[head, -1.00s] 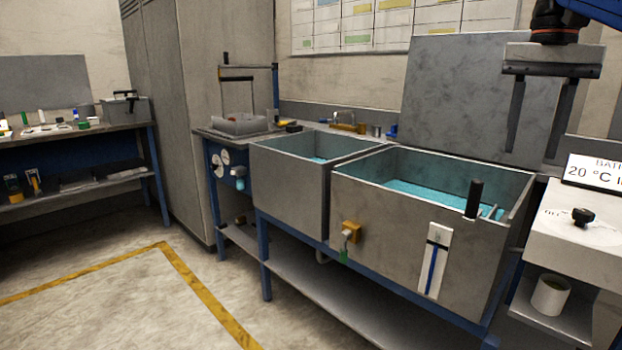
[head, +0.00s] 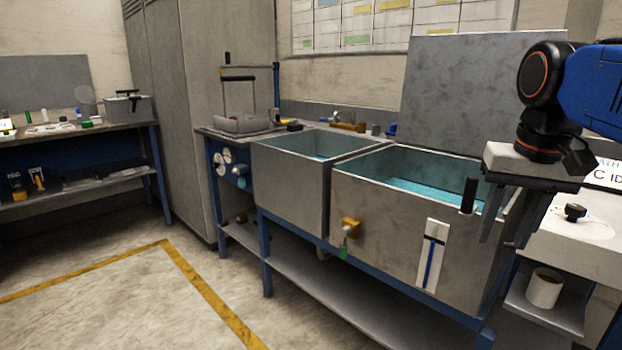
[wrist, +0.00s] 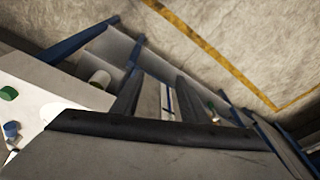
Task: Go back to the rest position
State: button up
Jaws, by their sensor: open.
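My gripper (head: 506,242) is at the right of the head view, below my blue and black wrist. Its two fingers point down and stand apart, with nothing seen between them. In this view they overlap the right end of the large grey basin (head: 395,222). In the wrist view the gripper (wrist: 158,86) also shows two separate fingers, with the basin's front gauge and the floor beyond them.
A white counter (head: 580,240) with a black knob (head: 575,212) stands right of the basin. A white cup (head: 544,288) is on the shelf below it. A smaller basin (head: 290,190) adjoins on the left. The floor (head: 100,310) in front is clear.

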jog(key=s+a+f+n+t, duration=0.1)
jog(key=s+f, duration=0.3)
jog(key=f, duration=0.7)
jog(key=s+a+f+n+t, duration=0.1)
jog(key=s+f, duration=0.3)
jog(key=f, duration=0.7)
jog(key=shift+a+n+t, duration=0.3)
jog(key=shift+a+n, duration=0.5)
jog(key=shift+a, duration=0.05)
